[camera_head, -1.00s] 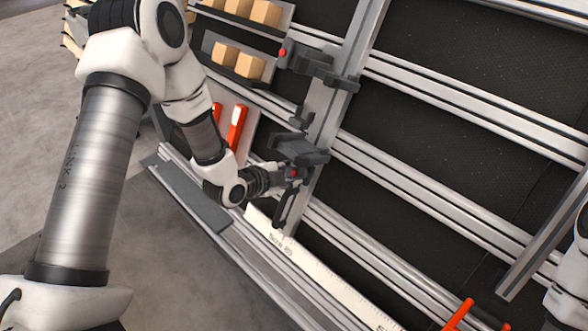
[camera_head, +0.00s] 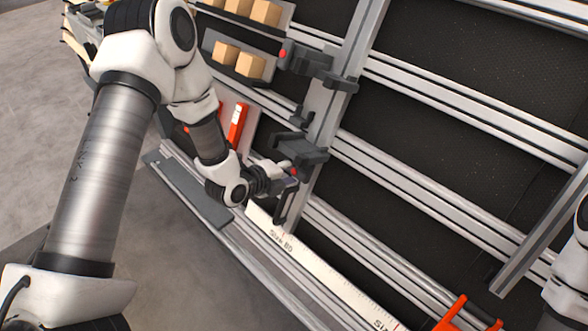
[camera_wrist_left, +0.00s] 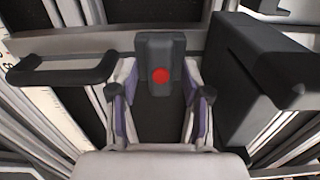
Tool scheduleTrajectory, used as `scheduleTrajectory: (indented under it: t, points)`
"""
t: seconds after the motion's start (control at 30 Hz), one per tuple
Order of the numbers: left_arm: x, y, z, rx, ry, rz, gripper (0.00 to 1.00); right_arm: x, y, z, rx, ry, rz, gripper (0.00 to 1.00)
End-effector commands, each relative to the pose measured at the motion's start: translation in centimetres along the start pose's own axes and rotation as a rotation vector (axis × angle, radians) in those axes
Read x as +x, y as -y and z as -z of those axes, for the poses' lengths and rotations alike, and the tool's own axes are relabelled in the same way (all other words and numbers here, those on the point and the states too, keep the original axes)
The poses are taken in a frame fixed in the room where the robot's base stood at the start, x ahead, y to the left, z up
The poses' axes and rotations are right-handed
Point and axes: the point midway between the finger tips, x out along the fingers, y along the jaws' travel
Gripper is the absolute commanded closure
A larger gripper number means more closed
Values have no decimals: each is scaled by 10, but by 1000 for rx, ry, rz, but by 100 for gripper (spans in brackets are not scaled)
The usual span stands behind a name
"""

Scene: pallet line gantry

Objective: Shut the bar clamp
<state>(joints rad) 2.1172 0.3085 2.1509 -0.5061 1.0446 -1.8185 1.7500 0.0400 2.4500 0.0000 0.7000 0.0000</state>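The bar clamp has an upright grey bar (camera_head: 322,119) with dark jaws. The upper jaw (camera_head: 308,62) is near the top of the bar. The lower jaw (camera_head: 300,147) is well below it, with a clear gap between them. A dark block with a red dot (camera_wrist_left: 160,75) sits by the lower jaw. My left gripper (camera_head: 288,172) is at this block. In the left wrist view its fingers stand apart, one on each side of the block, with no clear grip visible. Part of my right arm shows at the right edge; its gripper is out of view.
A white ruler (camera_head: 320,269) runs along the lower rail. Shelves hold wooden blocks (camera_head: 250,66) at the upper left. A red-orange handle (camera_head: 237,123) stands behind my left arm, and another orange part (camera_head: 455,312) is at the bottom right. Metal rails cross the dark panel.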

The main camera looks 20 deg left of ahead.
Motion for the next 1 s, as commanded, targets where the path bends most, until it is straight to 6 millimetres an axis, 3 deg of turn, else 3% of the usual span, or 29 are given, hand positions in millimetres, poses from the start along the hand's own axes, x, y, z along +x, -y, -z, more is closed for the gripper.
scheduleTrajectory:
  t: [0.23,0.8,1.0]
  points:
    - [-4,2,0,-3,1,0,52,-4,0,0,0,0,0,60]
    - [-85,5,-1,-8,1,-2,52,-72,0,0,0,0,0,60]
    - [-91,0,0,-3,1,0,52,-73,0,0,0,0,0,60]
